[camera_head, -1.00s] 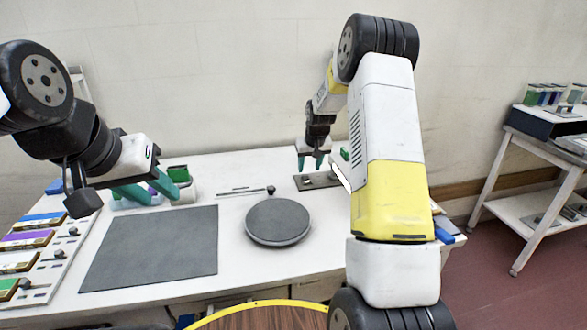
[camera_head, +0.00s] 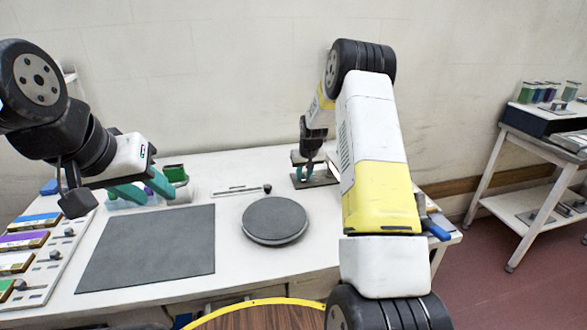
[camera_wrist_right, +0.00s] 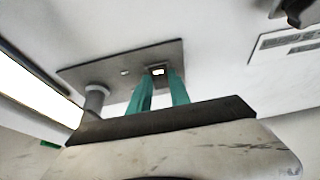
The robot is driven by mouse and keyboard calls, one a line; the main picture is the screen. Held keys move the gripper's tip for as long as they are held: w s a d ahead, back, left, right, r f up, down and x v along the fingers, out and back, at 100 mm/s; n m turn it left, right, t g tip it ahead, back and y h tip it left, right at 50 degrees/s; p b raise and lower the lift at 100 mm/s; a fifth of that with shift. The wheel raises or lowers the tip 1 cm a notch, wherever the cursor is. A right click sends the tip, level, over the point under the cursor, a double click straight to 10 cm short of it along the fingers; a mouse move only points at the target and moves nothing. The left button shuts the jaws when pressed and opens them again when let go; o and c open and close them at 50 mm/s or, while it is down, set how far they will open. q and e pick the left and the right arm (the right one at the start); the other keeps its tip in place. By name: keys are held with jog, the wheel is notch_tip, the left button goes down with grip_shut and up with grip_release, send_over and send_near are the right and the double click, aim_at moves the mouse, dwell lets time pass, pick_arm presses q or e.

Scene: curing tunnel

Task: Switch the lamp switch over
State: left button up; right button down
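The lamp switch sits on a dark plate (camera_head: 325,178) at the back right of the white table. In the right wrist view the switch (camera_wrist_right: 158,71) is a small block with a bright white patch, on the same dark plate (camera_wrist_right: 110,73). My right gripper (camera_head: 304,174) points down at the plate. In the right wrist view its teal fingers (camera_wrist_right: 160,82) stand apart with the switch between their tips. I cannot tell whether they touch it. My left gripper (camera_head: 146,188) is open over the table's left back, by small jars, and holds nothing visible.
A grey post (camera_wrist_right: 96,98) stands on the plate beside the switch. A bright strip (camera_wrist_right: 35,95) lies at the left. A grey round disc (camera_head: 275,220) and a dark mat (camera_head: 150,248) lie on the table. A side table (camera_head: 545,150) stands right.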

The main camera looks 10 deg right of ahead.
aim_at(304, 180)
jog(key=shift+w+g, duration=0.4)
jog(key=shift+g, duration=0.7)
jog(key=shift+r+g, duration=0.1)
jog(key=shift+g, duration=0.3)
jog(key=c, duration=1.2)
grip_release()
jog(key=shift+r, duration=0.1)
notch_tip(304, 180, up, 8)
jog(key=s, duration=0.1)
jog(key=shift+f, duration=0.2)
